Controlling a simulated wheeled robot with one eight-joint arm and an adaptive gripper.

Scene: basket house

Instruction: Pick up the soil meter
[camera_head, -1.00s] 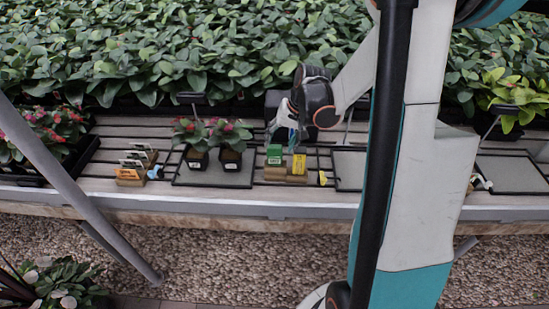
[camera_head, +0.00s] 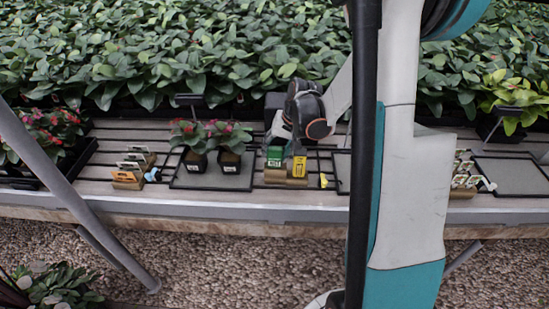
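Two small upright devices, one green (camera_head: 275,156) and one yellow (camera_head: 299,167), stand side by side at a brown wooden block (camera_head: 286,181) on the slatted bench. They look like soil meters, but I cannot tell which is the task's one. My gripper (camera_head: 282,137) is directly above and just behind them, pointing down, with its dark wrist to the upper right. Its fingertips are small and partly hidden by the two devices. I cannot tell whether they touch either one or how far apart they are.
Two potted red-flowered plants (camera_head: 212,148) stand on a grey mat (camera_head: 186,178) to the left. Wooden blocks with labels (camera_head: 132,168) stand farther left. A small yellow tag (camera_head: 323,180) lies to the right. Another grey mat (camera_head: 515,174) is at far right. Dense foliage fills the back.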

